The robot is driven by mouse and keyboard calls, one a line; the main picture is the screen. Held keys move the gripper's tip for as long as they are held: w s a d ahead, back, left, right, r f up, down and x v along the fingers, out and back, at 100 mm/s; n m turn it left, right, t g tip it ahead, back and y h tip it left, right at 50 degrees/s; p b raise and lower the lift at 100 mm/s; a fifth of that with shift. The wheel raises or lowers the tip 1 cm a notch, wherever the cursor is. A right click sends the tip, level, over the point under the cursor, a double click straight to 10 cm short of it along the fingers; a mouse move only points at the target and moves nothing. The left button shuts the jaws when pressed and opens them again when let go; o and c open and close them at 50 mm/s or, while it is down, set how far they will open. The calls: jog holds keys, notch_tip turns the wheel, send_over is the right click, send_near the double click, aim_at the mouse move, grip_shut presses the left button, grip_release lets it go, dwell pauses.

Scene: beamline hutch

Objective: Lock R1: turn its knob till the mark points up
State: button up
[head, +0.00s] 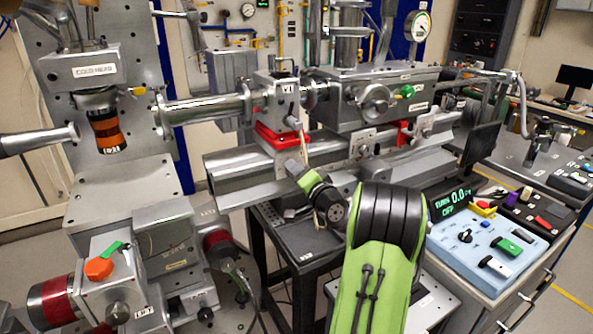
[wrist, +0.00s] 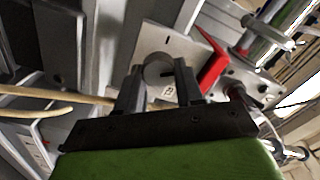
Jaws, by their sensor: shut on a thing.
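In the wrist view a round grey knob (wrist: 156,66) stands on a pale, tilted plate (wrist: 196,50). A short dark mark (wrist: 168,39) is on the plate beside the knob. A small white tag (wrist: 168,92) shows between the fingers, its lettering too small to read surely. My gripper (wrist: 157,76) is shut on the knob, one dark finger on each side. I cannot tell which way the knob's own mark points. In the head view my gripper (head: 295,168) is at the rail below the red mount, and the knob is hidden there.
A red mount (head: 280,136) sits on the rail (head: 235,165) close above my gripper. A tan rod (head: 304,147) passes close to the gripper and shows in the wrist view (wrist: 45,92). Another knob plate (head: 364,143) is to the right. A blue control panel (head: 480,250) stands right of my arm.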

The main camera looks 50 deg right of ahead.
jog(key=shift+f+m+p, duration=0.2)
jog(key=shift+m+p, duration=1.3)
jog(key=shift+m, duration=1.6)
jog(key=o, duration=1)
jog(key=shift+o, duration=0.2)
jog(key=shift+s, duration=0.1)
jog(key=b+v, duration=0.2)
jog(key=v, duration=1.3)
jog(key=shift+s+b, duration=0.3)
jog(key=shift+b, duration=0.1)
